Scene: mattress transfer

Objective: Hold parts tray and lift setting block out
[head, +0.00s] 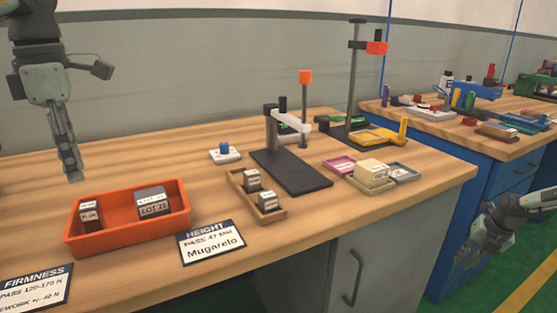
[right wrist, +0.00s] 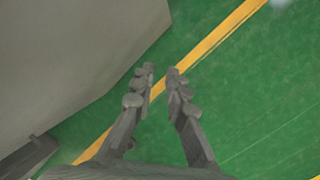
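An orange tray (head: 128,222) sits on the wooden bench at the left in the head view. It holds a small labelled block (head: 90,214) at its left end and a larger grey block marked LOT 21 (head: 152,202) on the right. A small brown tray (head: 236,190) to its right holds two labelled blocks (head: 252,180) (head: 268,201). Which is the setting block, I cannot tell. My left gripper (head: 73,176) hangs above and behind the orange tray's left end, touching nothing; its finger gap is hidden. My right gripper (right wrist: 160,70) is empty over the floor, fingers apart.
A black-based gauge stand (head: 290,172) stands behind the brown tray. Cards reading HEIGHT (head: 211,243) and FIRMNESS (head: 35,287) lie along the front edge. Small trays with foam-coloured blocks (head: 371,173) are at the right. A second, blue-sided bench (head: 440,200) stands beyond.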

